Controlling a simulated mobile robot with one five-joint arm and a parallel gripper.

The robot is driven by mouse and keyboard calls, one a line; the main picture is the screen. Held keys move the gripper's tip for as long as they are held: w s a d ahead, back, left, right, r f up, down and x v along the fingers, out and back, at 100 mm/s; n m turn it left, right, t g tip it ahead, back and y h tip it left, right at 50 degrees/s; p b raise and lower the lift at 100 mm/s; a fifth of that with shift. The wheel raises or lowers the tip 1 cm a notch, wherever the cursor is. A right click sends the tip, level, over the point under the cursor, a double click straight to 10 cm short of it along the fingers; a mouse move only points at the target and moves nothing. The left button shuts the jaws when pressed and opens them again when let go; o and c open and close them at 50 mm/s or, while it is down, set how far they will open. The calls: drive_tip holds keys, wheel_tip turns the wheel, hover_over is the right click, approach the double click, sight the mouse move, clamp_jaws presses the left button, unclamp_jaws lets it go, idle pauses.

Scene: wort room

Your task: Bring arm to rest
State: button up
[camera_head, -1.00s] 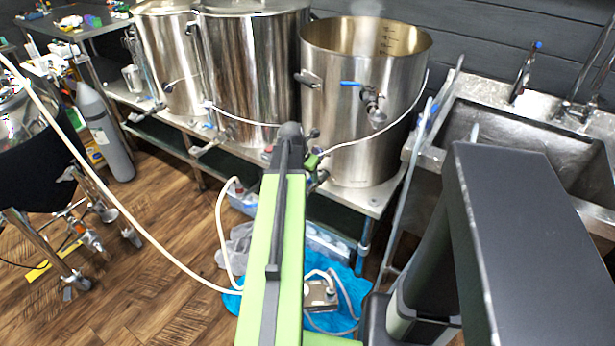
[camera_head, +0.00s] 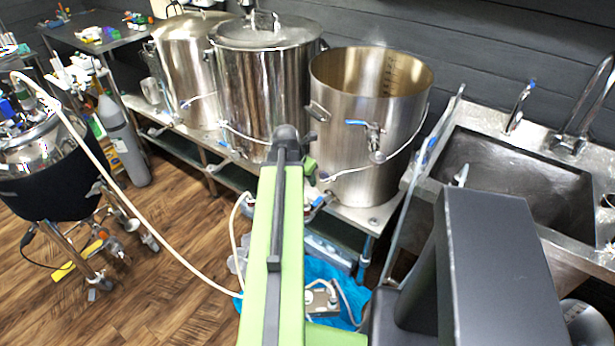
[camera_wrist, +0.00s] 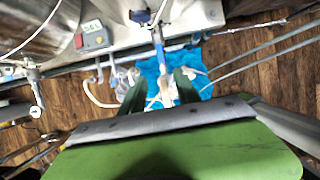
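My green arm (camera_head: 262,250) stretches forward from the bottom of the head view, its far end in front of the metal kettles. My gripper shows in the wrist view (camera_wrist: 160,88) as two dark green fingers set apart, with nothing held between them. Beyond them are a shelf leg and a blue cloth (camera_wrist: 150,70) on the floor. In the head view the arm largely hides the gripper.
An open kettle (camera_head: 370,130) and lidded kettles (camera_head: 265,80) stand on a metal bench ahead. A sink (camera_head: 515,170) is at the right, a black-wrapped tank (camera_head: 40,175) at the left. A pale hose (camera_head: 150,225) crosses to the floor. Wooden floor (camera_head: 150,290) is open at lower left.

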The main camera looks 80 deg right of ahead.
drive_tip(key=w+a+r+n+t+p, duration=0.1)
drive_tip(key=w+a+n, duration=0.1)
drive_tip(key=w+a, duration=0.8)
drive_tip(key=w+a+n+t+p, duration=0.1)
drive_tip(key=w+a+n, duration=0.3)
drive_tip(key=w, duration=1)
drive_tip(key=w+a+r+n+t, duration=0.1)
drive_tip(key=w+a, duration=0.8)
drive_tip(key=w, duration=0.3)
drive_tip(key=w+a+m+y+p, duration=0.1)
drive_tip(key=w+a, duration=0.3)
drive_tip(key=a, duration=0.6)
drive_tip(key=w+a+y, duration=0.1)
drive_tip(key=w+a, duration=0.4)
drive_tip(key=a, duration=0.5)
drive_tip(key=s+a+m+y, duration=0.1)
drive_tip(key=s+a+m, duration=0.1)
drive_tip(key=a+m, duration=0.7)
drive_tip(key=s+a+m+g+y, duration=0.1)
drive_tip(key=a+m, duration=0.9)
drive_tip(key=m, duration=0.1)
drive_tip(key=shift+s+p, duration=0.4)
drive_tip(key=shift+p, duration=0.05)
